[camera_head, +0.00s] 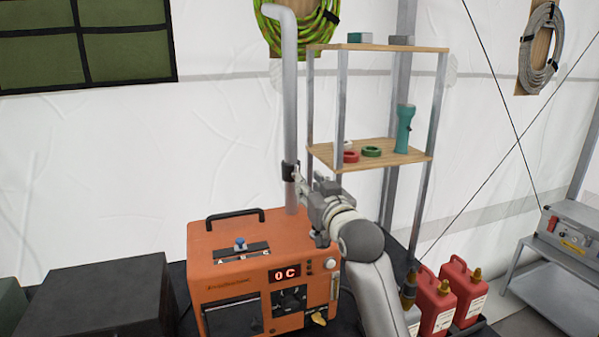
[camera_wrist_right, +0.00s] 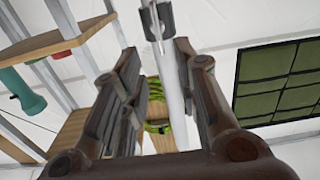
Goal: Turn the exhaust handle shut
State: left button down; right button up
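The exhaust pipe (camera_head: 291,90) is a grey upright tube rising from the orange heater (camera_head: 240,260). A dark collar (camera_head: 289,171) sits low on it. In the right wrist view the collar (camera_wrist_right: 158,18) is at the top, with a thin light metal handle (camera_wrist_right: 154,28) in front of the pipe (camera_wrist_right: 174,105). My right gripper (camera_head: 303,183) is beside the pipe just below the collar. In its wrist view the two fingers (camera_wrist_right: 157,52) are apart, and the handle's end shows between their tips. I cannot tell whether they touch it. My left gripper is not in view.
A shelf (camera_head: 325,155) with a teal flashlight (camera_head: 404,128) and tape rolls stands right of the pipe, close to my right arm. Red fuel cans (camera_head: 462,285) stand at lower right. A dark box (camera_head: 100,295) is at lower left.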

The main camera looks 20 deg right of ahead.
jog(key=w+p, duration=0.1)
jog(key=w, duration=0.6)
jog(key=shift+w+a+p, duration=0.15)
jog(key=shift+w+p, duration=0.1)
jog(key=shift+p, duration=0.15)
jog(key=shift+c, duration=0.3)
grip_shut()
